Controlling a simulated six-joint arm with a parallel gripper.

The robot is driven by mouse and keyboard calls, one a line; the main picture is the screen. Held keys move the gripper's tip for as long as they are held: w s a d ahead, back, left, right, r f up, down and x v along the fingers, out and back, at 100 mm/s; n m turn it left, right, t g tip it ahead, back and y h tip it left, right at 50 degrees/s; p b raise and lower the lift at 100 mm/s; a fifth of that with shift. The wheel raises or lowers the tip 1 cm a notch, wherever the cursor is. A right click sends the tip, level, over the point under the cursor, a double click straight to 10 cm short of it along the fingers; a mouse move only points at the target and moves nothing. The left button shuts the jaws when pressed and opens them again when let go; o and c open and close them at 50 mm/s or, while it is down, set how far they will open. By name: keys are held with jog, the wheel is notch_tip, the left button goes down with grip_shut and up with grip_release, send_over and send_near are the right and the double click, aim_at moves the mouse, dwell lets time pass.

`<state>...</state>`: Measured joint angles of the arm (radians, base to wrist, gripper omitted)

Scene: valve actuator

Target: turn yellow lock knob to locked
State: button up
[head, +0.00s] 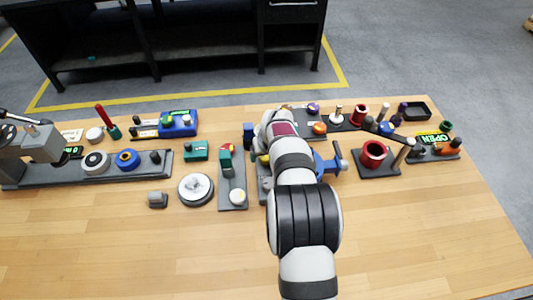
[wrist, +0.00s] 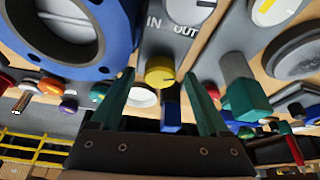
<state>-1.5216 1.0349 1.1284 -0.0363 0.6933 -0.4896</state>
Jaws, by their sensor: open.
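The yellow knob (wrist: 160,72) shows in the wrist view, on a grey panel (wrist: 172,42) with the letters IN and OUT above it. My gripper (wrist: 159,76) is open, with one dark green finger on each side of the knob. A gap shows between the knob and each finger; I cannot tell the depth between them. In the head view my arm covers most of this spot. A bit of yellow (head: 264,159) shows at the arm's left edge, but I cannot tell if it is the same knob.
In the wrist view a blue ring flange (wrist: 122,22) is at upper left and a green block on a grey stem (wrist: 246,98) is at right. In the head view, fixtures line the table (head: 150,245) on both sides of my arm. The front of the table is clear.

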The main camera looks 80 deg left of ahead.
grip_shut()
jog(key=shift+s+m+t, duration=0.1)
jog(key=shift+m+t, duration=0.8)
jog(key=shift+m, duration=1.4)
grip_release()
jog(key=shift+r, duration=0.1)
jog(key=v, duration=1.5)
jog(key=shift+r, duration=0.3)
